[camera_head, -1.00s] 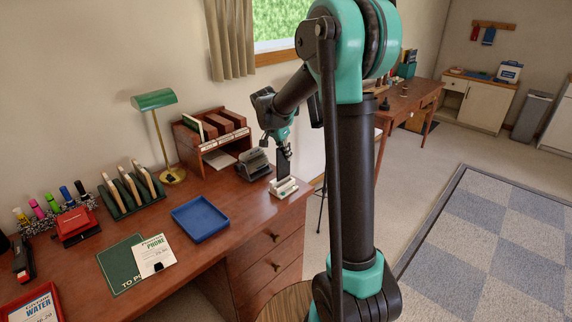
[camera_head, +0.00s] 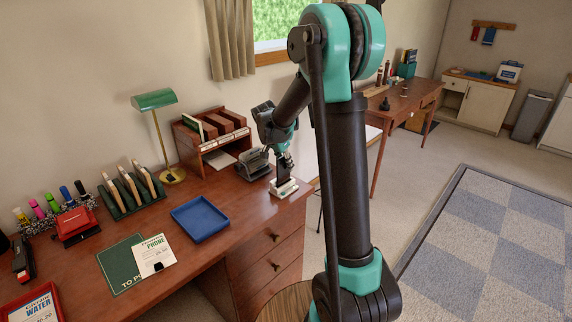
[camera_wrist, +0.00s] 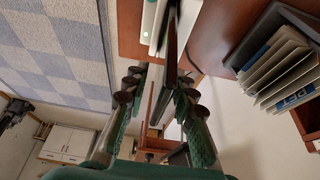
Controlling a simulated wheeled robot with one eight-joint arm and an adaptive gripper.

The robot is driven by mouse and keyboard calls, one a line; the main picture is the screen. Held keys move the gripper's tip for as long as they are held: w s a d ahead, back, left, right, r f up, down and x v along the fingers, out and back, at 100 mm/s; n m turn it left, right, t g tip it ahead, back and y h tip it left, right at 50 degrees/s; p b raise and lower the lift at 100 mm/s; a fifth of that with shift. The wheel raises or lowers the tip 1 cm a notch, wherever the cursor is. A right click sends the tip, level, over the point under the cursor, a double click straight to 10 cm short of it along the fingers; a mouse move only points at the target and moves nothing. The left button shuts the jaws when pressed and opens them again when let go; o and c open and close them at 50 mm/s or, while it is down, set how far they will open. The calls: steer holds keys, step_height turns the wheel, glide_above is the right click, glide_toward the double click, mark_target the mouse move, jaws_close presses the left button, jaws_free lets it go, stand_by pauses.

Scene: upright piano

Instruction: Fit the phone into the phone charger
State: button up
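The phone (camera_head: 283,172) is a thin dark slab, upright over the white phone charger (camera_head: 285,190) at the desk's front right corner. Its lower end is at the charger; I cannot tell whether it is fully seated. My gripper (camera_head: 285,158) is at the phone's upper part, pointing down. In the wrist view the phone (camera_wrist: 183,35) runs edge-on between the two fingers of my gripper (camera_wrist: 160,84), which appears shut on it, though contact on the left side is unclear. The pale charger (camera_wrist: 153,22) shows beyond the phone.
A grey desk item (camera_head: 252,165) stands close left of the charger. A wooden letter rack (camera_head: 212,142) is behind it, and a blue tray (camera_head: 200,218) lies to the left. The desk's right edge is close to the charger.

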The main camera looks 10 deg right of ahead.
steer(key=v, duration=1.1)
steer(key=shift+r, duration=0.45)
steer(key=s+d+f+n+y, duration=0.1)
steer(key=s+d+f+n, duration=0.1)
steer(key=s+f, duration=0.3)
steer(key=s+d+f+n+t+y, duration=0.1)
steer(key=s+f+n, duration=0.4)
steer(key=s, duration=0.9)
steer(key=s+d+f+n+y, duration=0.1)
steer(key=s+d+f+n, duration=0.2)
steer(key=s, duration=0.6)
step_height(320, 180, down, 2)
steer(key=shift+s+d+f+n+y, duration=0.1)
steer(key=shift+s+d+n+y, duration=0.05)
steer(key=shift+s+n+y, duration=0.25)
